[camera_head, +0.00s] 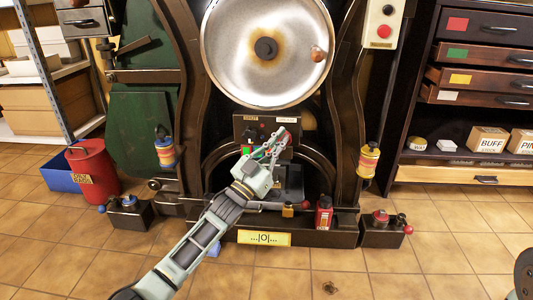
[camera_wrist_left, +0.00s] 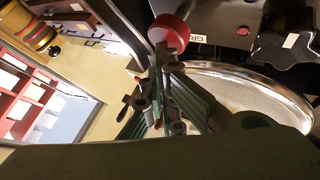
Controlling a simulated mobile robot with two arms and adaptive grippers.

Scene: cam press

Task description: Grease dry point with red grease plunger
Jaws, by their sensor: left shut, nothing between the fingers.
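My left gripper (camera_head: 281,137) reaches up in front of the dark panel (camera_head: 243,131) below the big steel disc (camera_head: 235,55). Its fingers are shut and look empty. In the left wrist view the fingertips (camera_wrist_left: 165,68) are just below a round red knob (camera_wrist_left: 166,32), which I take to be the red grease plunger. It stands out from a dark face with a label starting "GR". I cannot tell whether the fingertips touch it. In the head view the gripper covers part of the panel. I cannot make out which point is dry.
A red bottle (camera_head: 324,214) stands on the press's front ledge. Oilers with coloured bands (camera_head: 368,160) sit on both side posts. A red drum (camera_head: 91,167) stands at left. Low boxes with levers (camera_head: 384,232) flank the base.

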